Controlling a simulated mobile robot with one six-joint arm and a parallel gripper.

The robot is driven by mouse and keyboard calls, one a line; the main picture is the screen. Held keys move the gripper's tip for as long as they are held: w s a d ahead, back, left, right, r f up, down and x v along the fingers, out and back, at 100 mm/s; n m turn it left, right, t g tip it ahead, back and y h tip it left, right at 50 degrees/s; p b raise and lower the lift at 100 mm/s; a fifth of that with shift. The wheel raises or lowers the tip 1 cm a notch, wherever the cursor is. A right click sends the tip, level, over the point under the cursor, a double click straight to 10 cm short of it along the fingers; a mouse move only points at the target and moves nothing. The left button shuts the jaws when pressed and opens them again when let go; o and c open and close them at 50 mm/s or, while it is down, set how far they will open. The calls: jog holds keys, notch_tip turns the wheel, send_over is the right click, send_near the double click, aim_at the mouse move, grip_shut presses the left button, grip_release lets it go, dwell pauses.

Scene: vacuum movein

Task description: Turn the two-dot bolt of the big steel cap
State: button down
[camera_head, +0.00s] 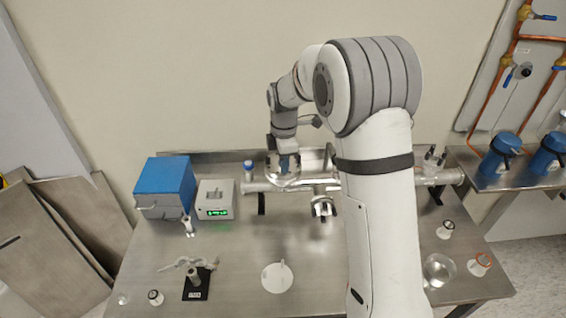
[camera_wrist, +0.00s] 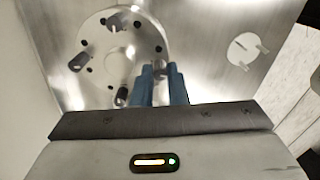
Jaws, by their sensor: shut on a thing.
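The big steel cap (camera_wrist: 118,62) is a round metal disc, seen nearly face-on in the wrist view, with several dark-ended bolts and small dark dots around its rim. One bolt (camera_wrist: 117,24) is at the top, another (camera_wrist: 79,62) at the left and another (camera_wrist: 122,97) at the bottom. My gripper (camera_wrist: 164,72) has its blue fingers at the cap's right-hand rim, shut on a bolt there that they mostly hide. I cannot tell how many dots mark that bolt. In the head view my gripper (camera_head: 285,160) is at the steel tube assembly.
A horizontal steel tube (camera_head: 325,184) runs along the back of the bench. A blue box (camera_head: 165,183) and a controller with a green display (camera_head: 215,201) stand left. A white disc (camera_head: 278,278) lies in front, with clear bench around it. Blue pumps (camera_head: 500,155) stand right.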

jog(key=m+b, duration=0.1)
jog(key=m, duration=0.2)
jog(key=shift+m, duration=0.4)
jog(key=m+b, duration=0.1)
jog(key=m, duration=0.3)
jog(key=shift+m, duration=0.3)
jog(key=m+b, duration=0.1)
jog(key=m, duration=0.3)
jog(key=shift+m, duration=0.3)
jog(key=m+b, duration=0.1)
jog(key=m, duration=0.3)
jog(key=shift+m, duration=0.3)
jog(key=m, duration=1)
jog(key=shift+b, duration=0.4)
jog(key=m, duration=0.6)
jog(key=shift+r, duration=0.1)
jog(key=shift+m, duration=0.4)
